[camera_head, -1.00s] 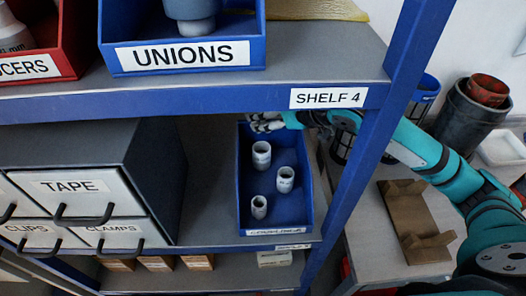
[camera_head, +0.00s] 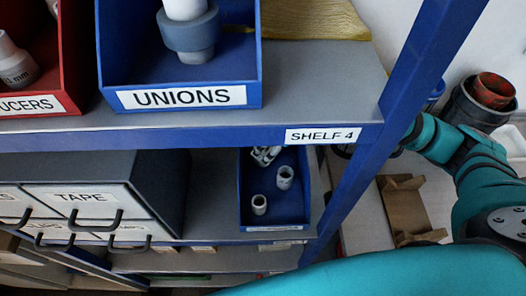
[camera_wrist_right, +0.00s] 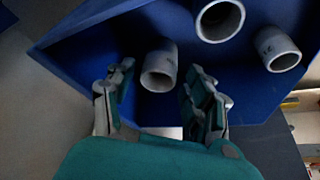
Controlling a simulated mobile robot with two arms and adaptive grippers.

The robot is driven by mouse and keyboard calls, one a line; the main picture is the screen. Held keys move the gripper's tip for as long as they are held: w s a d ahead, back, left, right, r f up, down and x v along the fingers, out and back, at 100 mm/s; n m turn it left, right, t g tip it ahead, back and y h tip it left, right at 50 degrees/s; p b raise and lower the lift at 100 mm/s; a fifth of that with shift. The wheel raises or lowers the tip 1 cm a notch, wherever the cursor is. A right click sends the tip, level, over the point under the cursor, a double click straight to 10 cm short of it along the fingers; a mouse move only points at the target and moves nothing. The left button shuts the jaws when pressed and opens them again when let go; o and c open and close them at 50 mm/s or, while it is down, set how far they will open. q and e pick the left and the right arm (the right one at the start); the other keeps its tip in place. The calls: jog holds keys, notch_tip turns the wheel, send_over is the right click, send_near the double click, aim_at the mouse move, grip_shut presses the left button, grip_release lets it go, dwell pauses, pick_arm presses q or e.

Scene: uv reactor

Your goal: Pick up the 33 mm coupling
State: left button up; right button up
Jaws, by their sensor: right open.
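Three grey couplings stand in a blue bin (camera_head: 300,222) on the shelf below the SHELF 4 label. In the head view one is at the middle right (camera_head: 285,177) and one at the front left (camera_head: 259,204). My right gripper (camera_head: 265,155) is at the back of the bin and largely hides the third. In the right wrist view my open right gripper (camera_wrist_right: 158,72) has one coupling (camera_wrist_right: 159,70) between its fingers, with gaps on both sides. A wider-looking coupling (camera_wrist_right: 219,20) and another (camera_wrist_right: 279,50) stand beyond. Their size marks are not readable. My left gripper is not in view.
The shelf edge (camera_head: 230,136) overhangs the bin's back. A blue post (camera_head: 385,140) stands right of the bin, and a drawer unit (camera_head: 90,170) stands left. Above are a UNIONS bin (camera_head: 245,60) and a red bin (camera_head: 80,50). A brown stand (camera_head: 405,205) is at right.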

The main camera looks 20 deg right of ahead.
jog(key=x, duration=0.4)
jog(key=shift+w+a, duration=0.15)
jog(key=shift+w, duration=0.05)
jog(key=c, duration=0.9)
